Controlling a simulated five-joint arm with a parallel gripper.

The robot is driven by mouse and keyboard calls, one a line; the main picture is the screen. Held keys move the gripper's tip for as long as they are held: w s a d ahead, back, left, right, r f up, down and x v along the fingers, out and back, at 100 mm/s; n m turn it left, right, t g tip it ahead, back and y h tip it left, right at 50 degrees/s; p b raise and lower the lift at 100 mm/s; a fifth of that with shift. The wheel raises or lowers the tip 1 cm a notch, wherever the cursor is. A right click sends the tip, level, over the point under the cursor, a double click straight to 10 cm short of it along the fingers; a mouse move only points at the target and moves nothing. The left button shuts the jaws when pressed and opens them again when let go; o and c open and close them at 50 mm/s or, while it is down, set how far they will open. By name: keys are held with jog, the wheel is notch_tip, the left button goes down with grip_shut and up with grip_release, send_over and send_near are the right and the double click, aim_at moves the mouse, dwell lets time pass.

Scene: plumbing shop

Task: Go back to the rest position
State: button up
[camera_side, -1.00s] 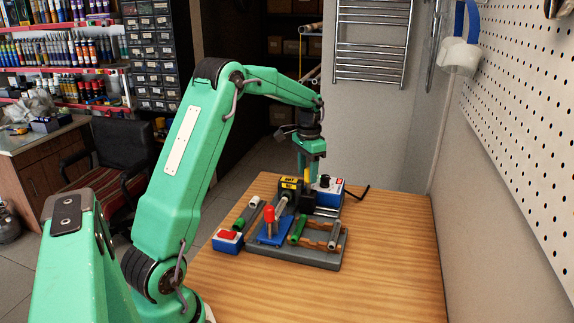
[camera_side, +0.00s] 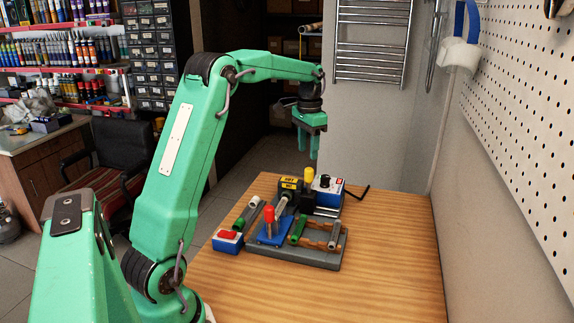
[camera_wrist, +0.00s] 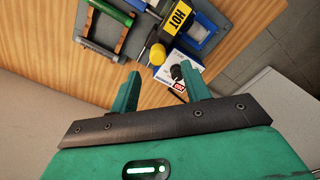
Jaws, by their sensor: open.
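My gripper (camera_side: 313,153) hangs fingers-down above the far part of the wooden table, empty and clear of the things below it. Its two green fingers are spread apart in the wrist view (camera_wrist: 160,92). Below it a yellow-topped piece (camera_side: 308,174) stands upright near a black block, and it also shows in the wrist view (camera_wrist: 157,54) between and beyond the fingertips. A blue and white box with a black knob (camera_side: 327,190) is just beside it. The yellow block marked HOT (camera_side: 291,184) is to its left.
A grey rack (camera_side: 325,262) holding green and grey pipes stands at the front. A blue stand with a red-topped piece (camera_side: 269,222) and a red switch box (camera_side: 228,240) are to its left. The right side of the table (camera_side: 395,250) is clear.

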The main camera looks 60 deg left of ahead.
jog(key=shift+d, duration=0.1)
jog(key=s+d+r+t, duration=0.1)
jog(key=s+d+r, duration=0.25)
jog(key=d, duration=0.35)
jog(key=s+d+r+t, duration=0.1)
jog(key=s+d+r, duration=0.2)
jog(key=s+d, duration=0.35)
jog(key=s+d+f+t, duration=0.3)
jog(key=s+d, duration=0.8)
jog(key=s, duration=0.1)
jog(key=shift+s+f, duration=0.15)
jog(key=shift+s, duration=0.15)
jog(key=shift+o, duration=0.2)
jog(key=shift+s+d+f+t, duration=0.25)
jog(key=shift+s+f+t, duration=0.05)
jog(key=shift+o, duration=0.2)
